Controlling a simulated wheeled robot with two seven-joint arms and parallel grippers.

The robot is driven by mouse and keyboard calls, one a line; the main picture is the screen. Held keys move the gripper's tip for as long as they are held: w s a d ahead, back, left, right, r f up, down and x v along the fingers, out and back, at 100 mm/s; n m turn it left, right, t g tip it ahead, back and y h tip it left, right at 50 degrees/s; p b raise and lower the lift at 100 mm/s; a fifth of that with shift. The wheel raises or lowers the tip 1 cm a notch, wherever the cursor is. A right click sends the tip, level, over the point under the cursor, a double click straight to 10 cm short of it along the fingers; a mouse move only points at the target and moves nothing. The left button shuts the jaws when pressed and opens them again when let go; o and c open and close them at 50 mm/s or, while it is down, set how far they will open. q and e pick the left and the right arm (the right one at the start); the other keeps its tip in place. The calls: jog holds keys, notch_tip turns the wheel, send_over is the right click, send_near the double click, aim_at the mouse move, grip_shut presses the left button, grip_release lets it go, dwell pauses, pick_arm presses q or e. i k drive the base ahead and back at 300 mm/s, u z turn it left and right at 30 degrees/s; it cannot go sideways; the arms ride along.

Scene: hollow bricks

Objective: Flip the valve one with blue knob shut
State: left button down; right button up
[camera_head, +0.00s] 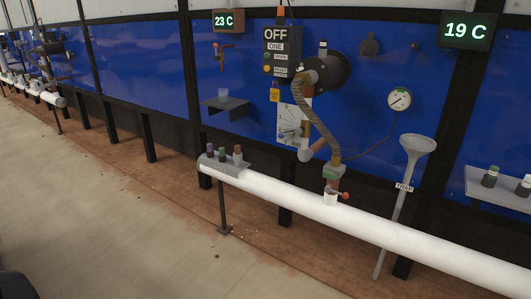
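No blue knob can be made out against the blue wall panels. A control box (282,50) reads "OFF" and "ONE" and carries small coloured buttons. A ribbed hose (322,118) runs from a dark round fitting (333,72) down to a small valve (333,174) on the white pipe. A red ball-ended knob (345,195) sits beside that valve. A small tap (222,52) with reddish parts is on the wall to the left. Neither gripper is in view.
A white pipe (410,237) runs along the wall front. Small bottles stand on a grey tray (225,165) at its end. A gauge (399,99), a funnel (417,146) and a shelf with a cup (224,93) are nearby. The floor (110,225) at left is clear.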

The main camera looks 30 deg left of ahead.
aim_at(298, 132)
jog(key=u, duration=0.65)
jog(key=i, duration=1.35)
jog(key=z, duration=0.5)
